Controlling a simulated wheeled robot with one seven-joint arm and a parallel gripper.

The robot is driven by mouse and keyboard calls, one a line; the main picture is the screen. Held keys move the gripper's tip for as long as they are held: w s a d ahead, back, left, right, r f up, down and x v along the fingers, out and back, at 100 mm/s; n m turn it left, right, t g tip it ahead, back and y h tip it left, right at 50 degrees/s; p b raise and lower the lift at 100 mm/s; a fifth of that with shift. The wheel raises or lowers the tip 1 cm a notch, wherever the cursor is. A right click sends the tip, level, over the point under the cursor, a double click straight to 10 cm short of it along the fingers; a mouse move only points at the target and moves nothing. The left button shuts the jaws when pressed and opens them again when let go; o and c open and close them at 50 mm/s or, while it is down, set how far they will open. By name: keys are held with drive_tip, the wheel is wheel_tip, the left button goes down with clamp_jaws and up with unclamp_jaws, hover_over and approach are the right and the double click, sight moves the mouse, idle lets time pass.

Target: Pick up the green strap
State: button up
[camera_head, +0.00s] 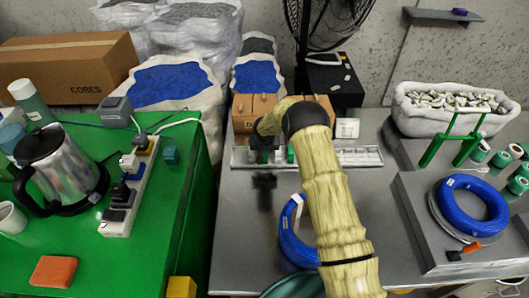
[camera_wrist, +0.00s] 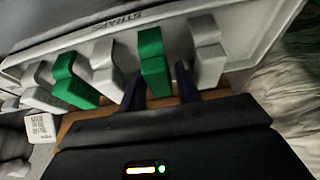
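In the wrist view a green strap (camera_wrist: 152,55) hangs over the edge of a pale rack (camera_wrist: 245,25) lettered "STRAPS". My gripper (camera_wrist: 160,80) has its two dark fingers on either side of this strap, with a small gap showing at the right finger; contact at the left finger is unclear. A second green strap (camera_wrist: 72,82) hangs farther left, with grey straps (camera_wrist: 108,68) between and beside them. In the head view my gripper (camera_head: 262,150) is over the rack (camera_head: 358,157) at the back of the grey table, and its fingertips are hard to make out. A green strap (camera_head: 291,155) shows just right of it.
Cardboard boxes (camera_head: 243,112) stand right behind the rack. A blue cable coil (camera_head: 292,235) lies partly behind my arm, and another coil (camera_head: 472,205) is on a raised grey platform at right. A green table (camera_head: 130,265) with a kettle (camera_head: 62,170) is at left.

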drive_tip(key=c, duration=0.7)
drive_tip(key=shift+r, duration=0.1)
wheel_tip(320, 180, up, 10)
drive_tip(key=shift+f+b, duration=0.1)
drive_tip(key=shift+b, duration=0.45)
drive_tip(key=shift+f, duration=0.1)
